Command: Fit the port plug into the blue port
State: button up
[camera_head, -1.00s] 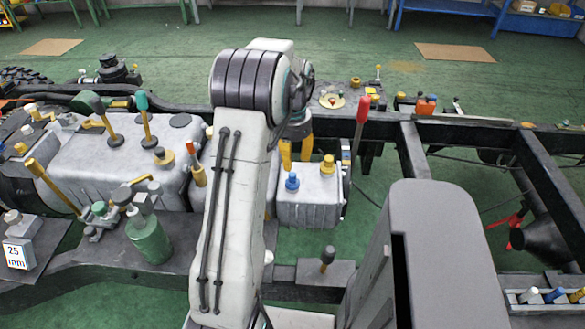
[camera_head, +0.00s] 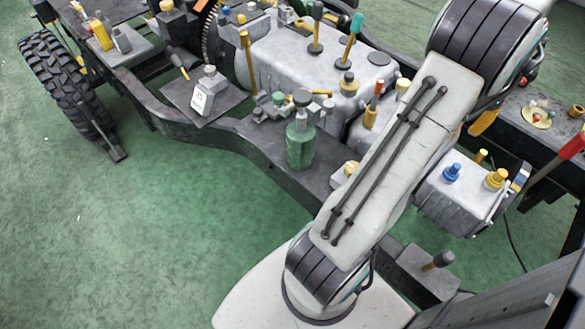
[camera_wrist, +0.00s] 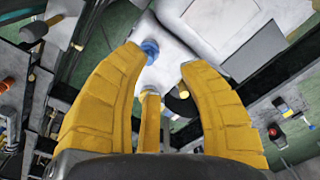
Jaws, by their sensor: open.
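A grey box (camera_head: 458,205) beside the chassis rail carries a blue fitting (camera_head: 452,172), which appears to be the blue port, and a yellow fitting (camera_head: 496,178). A slim brass-yellow post (camera_head: 481,156) shows behind them. The blue fitting also shows in the wrist view (camera_wrist: 150,48), near my left finger's tip. My gripper (camera_wrist: 165,75) is open above the box, its yellow fingers spread. A yellow upright piece with a pale round end (camera_wrist: 150,95) stands between them; I cannot tell whether it is a third finger or the port plug. My arm hides much of the gripper in the head view.
A green bottle (camera_head: 300,140) and a 25 mm block (camera_head: 208,94) stand left of my arm. A large grey tank (camera_head: 300,55) lies behind, with several levers. A red-handled lever (camera_head: 572,146) rises at the right. The green floor at lower left is clear.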

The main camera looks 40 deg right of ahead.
jog(key=w+a+r+n, duration=0.2)
jog(key=w+a+n, duration=0.2)
jog(key=w+a, duration=0.3)
jog(key=w+a+r+n+t+h, duration=0.1)
jog(key=w+a+r+n, duration=0.25)
jog(key=w+a, duration=0.4)
jog(key=w+a+r+n, duration=0.1)
jog(key=w+a+n, duration=0.4)
jog(key=w+a, duration=0.15)
jog(key=s+a+n+t, duration=0.1)
jog(key=s+a+n, duration=0.1)
jog(key=a+n, duration=0.4)
jog(key=s+a+f+n+t+y, duration=0.1)
jog(key=s+a+n, duration=0.2)
jog(key=a, duration=1.4)
jog(key=shift+f+n+t, duration=0.25)
jog(key=shift+n+t, duration=0.05)
jog(key=shift+n, duration=1.25)
jog(key=shift+a, duration=0.1)
